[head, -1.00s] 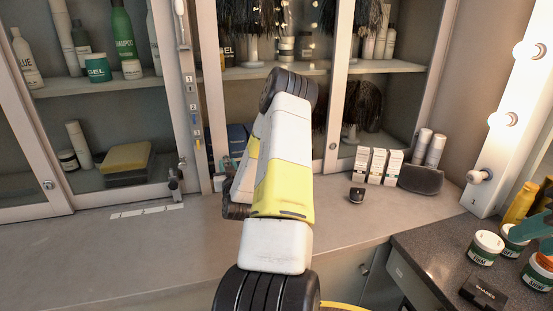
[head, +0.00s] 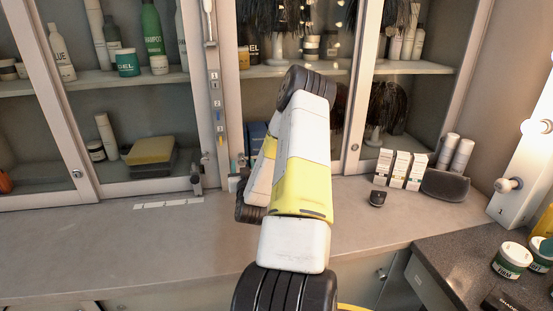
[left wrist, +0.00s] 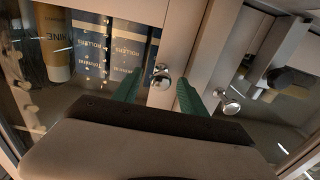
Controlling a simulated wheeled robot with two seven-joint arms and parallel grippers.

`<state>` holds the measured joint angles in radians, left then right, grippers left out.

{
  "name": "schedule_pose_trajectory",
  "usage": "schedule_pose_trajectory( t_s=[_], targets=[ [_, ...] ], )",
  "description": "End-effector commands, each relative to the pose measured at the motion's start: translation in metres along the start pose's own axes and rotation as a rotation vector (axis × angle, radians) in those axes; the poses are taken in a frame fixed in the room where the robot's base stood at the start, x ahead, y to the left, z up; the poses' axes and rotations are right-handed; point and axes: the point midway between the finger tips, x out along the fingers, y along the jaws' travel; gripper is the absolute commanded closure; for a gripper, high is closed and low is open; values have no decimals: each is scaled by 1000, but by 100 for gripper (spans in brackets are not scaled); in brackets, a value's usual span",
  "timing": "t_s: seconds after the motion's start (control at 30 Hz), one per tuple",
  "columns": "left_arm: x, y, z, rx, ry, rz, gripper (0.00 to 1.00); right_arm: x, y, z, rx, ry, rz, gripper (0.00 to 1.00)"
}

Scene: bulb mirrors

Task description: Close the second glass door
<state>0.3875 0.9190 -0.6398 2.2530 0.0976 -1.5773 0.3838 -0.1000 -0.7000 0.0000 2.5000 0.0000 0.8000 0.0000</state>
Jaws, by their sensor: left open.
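A cabinet with several framed glass doors fills the back of the head view. One door (head: 50,105) at the left has a round knob (head: 76,173); another knob (head: 355,147) sits on a frame right of my arm. I cannot tell which door is the second. My left gripper (left wrist: 158,88) is open in the left wrist view, its green fingers on either side of a round metal door knob (left wrist: 161,72). I cannot tell whether they touch it. A second knob (left wrist: 230,100) is on a frame to the right. In the head view my left arm hides most of the gripper.
Bottles and jars stand on shelves behind the glass. White boxes (head: 401,168), a dark pouch (head: 446,186) and a small black item (head: 378,198) sit on the counter (head: 120,245) at right. The left counter is mostly clear. A dark side counter (head: 455,255) holds jars (head: 511,260).

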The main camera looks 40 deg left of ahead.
Motion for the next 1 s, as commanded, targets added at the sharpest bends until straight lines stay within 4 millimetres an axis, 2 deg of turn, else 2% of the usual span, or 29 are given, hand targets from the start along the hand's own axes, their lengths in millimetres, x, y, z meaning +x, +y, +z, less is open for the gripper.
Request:
schedule_pose_trajectory(
  t_s=[0.2, 0.33, 0.5, 1.0],
  targets=[
    [-38, 0, 1, 0, -4, -1, 50, 0, 0, 0, 0, 0, 0, 67],
    [-51, 0, 1, 0, -2, -1, 50, 0, 0, 0, 0, 0, 0, 67],
    [-56, 0, 0, 0, -1, -1, 50, 0, 0, 0, 0, 0, 0, 67],
    [-54, 2, -1, -5, -5, -1, 50, 0, 0, 0, 0, 0, 0, 67]
  ],
)
